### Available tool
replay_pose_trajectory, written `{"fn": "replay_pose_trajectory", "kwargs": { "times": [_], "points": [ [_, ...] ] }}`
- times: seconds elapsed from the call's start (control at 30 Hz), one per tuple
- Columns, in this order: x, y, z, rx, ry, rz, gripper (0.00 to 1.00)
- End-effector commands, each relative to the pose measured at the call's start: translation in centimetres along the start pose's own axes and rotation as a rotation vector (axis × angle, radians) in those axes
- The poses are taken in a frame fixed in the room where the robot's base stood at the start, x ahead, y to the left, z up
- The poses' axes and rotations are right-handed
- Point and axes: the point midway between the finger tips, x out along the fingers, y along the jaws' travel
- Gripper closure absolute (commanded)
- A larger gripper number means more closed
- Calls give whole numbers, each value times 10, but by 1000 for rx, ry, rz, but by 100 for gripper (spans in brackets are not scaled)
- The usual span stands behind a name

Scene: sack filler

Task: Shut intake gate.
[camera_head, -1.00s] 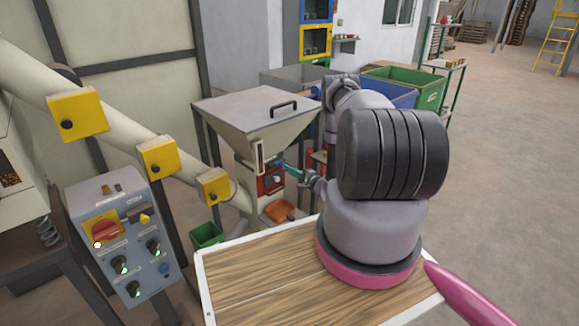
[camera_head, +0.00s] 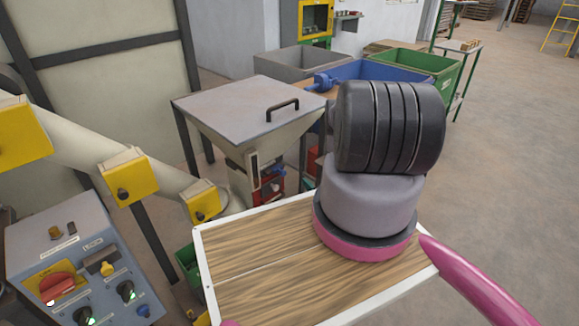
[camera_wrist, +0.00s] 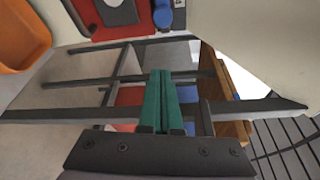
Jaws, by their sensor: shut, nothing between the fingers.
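The sack filler's hopper (camera_head: 235,98), with a grey lid and black handle, stands ahead in the head view. Below it is a red front part (camera_head: 271,187) with a small blue piece (camera_head: 277,171), partly hidden by my tray. In the wrist view, a red panel with a grey plate (camera_wrist: 118,12) on it shows at the top edge, with a blue knob-like part (camera_wrist: 163,14) beside it. I cannot tell which part is the intake gate or how it stands. My gripper (camera_wrist: 162,78) has its green fingers together, empty, apart from the blue part. The head view does not show it.
An orange spout (camera_wrist: 22,38) is at the wrist view's upper left. Dark frame bars (camera_wrist: 60,113) cross that view. In the head view, a control box (camera_head: 75,260) stands at left, below a sloping tube with yellow boxes (camera_head: 130,176). Bins (camera_head: 415,65) stand behind.

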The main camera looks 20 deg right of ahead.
Motion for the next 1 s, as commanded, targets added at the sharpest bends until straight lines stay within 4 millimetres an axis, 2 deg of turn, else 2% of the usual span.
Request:
{"fn": "replay_pose_trajectory", "kwargs": {
  "times": [0.17,0.7,0.8,1.0],
  "points": [
    [6,2,-1,-2,5,0,100],
    [102,1,-1,-2,3,-1,100],
    [94,3,15,1,2,4,100],
    [87,2,32,0,4,1,100]
  ]
}}
